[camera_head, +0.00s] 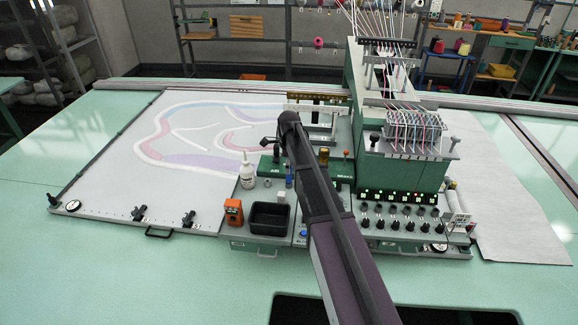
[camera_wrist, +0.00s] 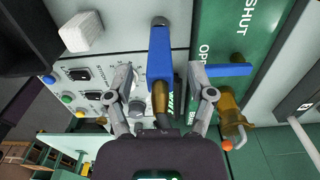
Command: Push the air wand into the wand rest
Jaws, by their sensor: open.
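In the wrist view a blue upright piece (camera_wrist: 160,55) with a brass lower end (camera_wrist: 166,98) lies between my fingers; it looks like the air wand. A dark round tip shows at its top. A white label beside it is partly covered, so I cannot clearly make out the wand rest or how far the wand sits in it. My gripper (camera_wrist: 165,86) is open, one finger on each side of the brass end, with no clear contact. In the head view my arm hides most of this area; a small blue piece (camera_head: 289,181) shows beside it.
A blue valve lever (camera_wrist: 228,70) with a brass body (camera_wrist: 230,108) stands close right on a green OPEN/SHUT panel (camera_wrist: 235,35). A switch panel (camera_wrist: 80,80) and white block (camera_wrist: 82,32) are left. A black bin (camera_head: 270,217) and white bottle (camera_head: 247,172) stand nearby.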

